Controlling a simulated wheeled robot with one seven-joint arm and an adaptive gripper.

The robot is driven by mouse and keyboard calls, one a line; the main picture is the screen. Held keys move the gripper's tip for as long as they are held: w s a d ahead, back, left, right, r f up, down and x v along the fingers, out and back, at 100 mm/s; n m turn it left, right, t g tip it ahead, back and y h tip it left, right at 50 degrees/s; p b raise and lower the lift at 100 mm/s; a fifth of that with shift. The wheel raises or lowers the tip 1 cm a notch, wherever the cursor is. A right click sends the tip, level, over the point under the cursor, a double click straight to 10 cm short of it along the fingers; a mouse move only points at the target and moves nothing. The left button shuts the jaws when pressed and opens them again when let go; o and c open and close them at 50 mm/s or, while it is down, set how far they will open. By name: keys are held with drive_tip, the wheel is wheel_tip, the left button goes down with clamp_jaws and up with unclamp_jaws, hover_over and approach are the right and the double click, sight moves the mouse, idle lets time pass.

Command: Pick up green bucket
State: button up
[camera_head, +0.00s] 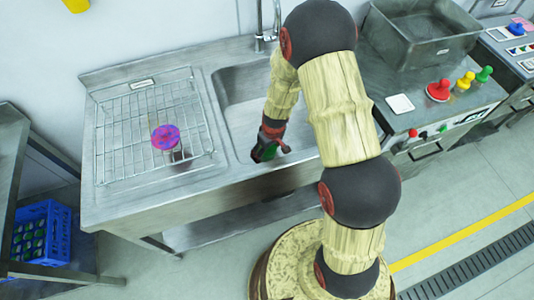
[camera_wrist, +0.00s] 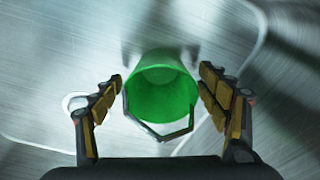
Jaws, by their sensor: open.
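The green bucket (camera_wrist: 162,92) shows in the wrist view between the two open fingers of my gripper (camera_wrist: 160,95), with its mouth facing the camera. Its metal handle (camera_wrist: 165,134) hangs on the near side. There is a gap between the bucket and the right finger; the left finger is close to its rim, and I cannot tell if it touches. In the head view my gripper (camera_head: 268,150) is at the front of the sink basin, and a small green patch shows beside it. Most of the bucket is hidden there by my arm.
The metal sink basin (camera_head: 232,118) has a faucet (camera_head: 265,38) behind it. A wire rack (camera_head: 118,132) with a pink and purple round object (camera_head: 165,137) lies to the left. A grey tub (camera_head: 425,38) and coloured knobs stand on the right counter. A blue crate (camera_head: 42,232) stands lower left.

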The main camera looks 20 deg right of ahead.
drive_tip(key=shift+r, duration=0.1)
drive_tip(key=shift+c, duration=0.4)
drive_tip(key=c, duration=1.3)
wheel_tip(320, 180, up, 10)
drive_tip(key=p, duration=0.3)
